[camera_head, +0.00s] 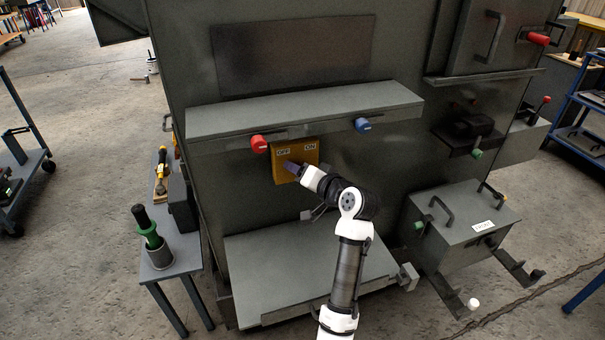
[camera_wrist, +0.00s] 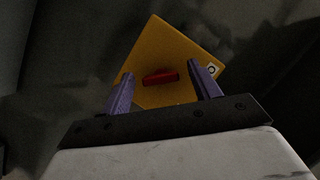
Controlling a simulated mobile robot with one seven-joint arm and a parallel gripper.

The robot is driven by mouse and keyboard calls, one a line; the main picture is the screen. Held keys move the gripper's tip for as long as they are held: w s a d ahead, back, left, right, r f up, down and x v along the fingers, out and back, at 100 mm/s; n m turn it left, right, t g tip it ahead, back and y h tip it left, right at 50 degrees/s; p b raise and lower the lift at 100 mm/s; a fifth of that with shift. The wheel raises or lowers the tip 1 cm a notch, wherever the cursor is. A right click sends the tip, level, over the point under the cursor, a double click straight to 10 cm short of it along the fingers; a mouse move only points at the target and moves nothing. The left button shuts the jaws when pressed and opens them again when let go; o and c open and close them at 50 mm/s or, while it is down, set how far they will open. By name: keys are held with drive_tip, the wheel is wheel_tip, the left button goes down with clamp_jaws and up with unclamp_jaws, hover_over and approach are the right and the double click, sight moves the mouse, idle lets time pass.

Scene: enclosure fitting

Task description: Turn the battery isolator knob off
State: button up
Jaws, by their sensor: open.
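The yellow isolator plate (camera_head: 309,153) is on the front of the dark enclosure, below a grey shelf. It carries the labels OFF on the left and ON on the right. In the wrist view the plate (camera_wrist: 165,52) looks tilted, with a red knob (camera_wrist: 160,76) at its middle. The knob is hidden behind my gripper in the head view. My gripper (camera_head: 289,167) is in front of the plate. In the wrist view my gripper (camera_wrist: 163,82) is open, its purple fingers on either side of the red knob with gaps. I cannot tell whether the fingertips reach the knob's depth.
A grey shelf (camera_head: 300,108) juts out just above the plate, with a red knob (camera_head: 259,144) and a blue knob (camera_head: 362,125) along its front. A lower grey ledge (camera_head: 300,262) lies below. A box with handles (camera_head: 460,228) stands at the right, a side table (camera_head: 170,265) at the left.

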drive_tip(key=b+v, duration=0.2)
drive_tip(key=v, duration=1.1)
drive_tip(key=shift+s+d, duration=0.2)
drive_tip(key=shift+s, duration=0.1)
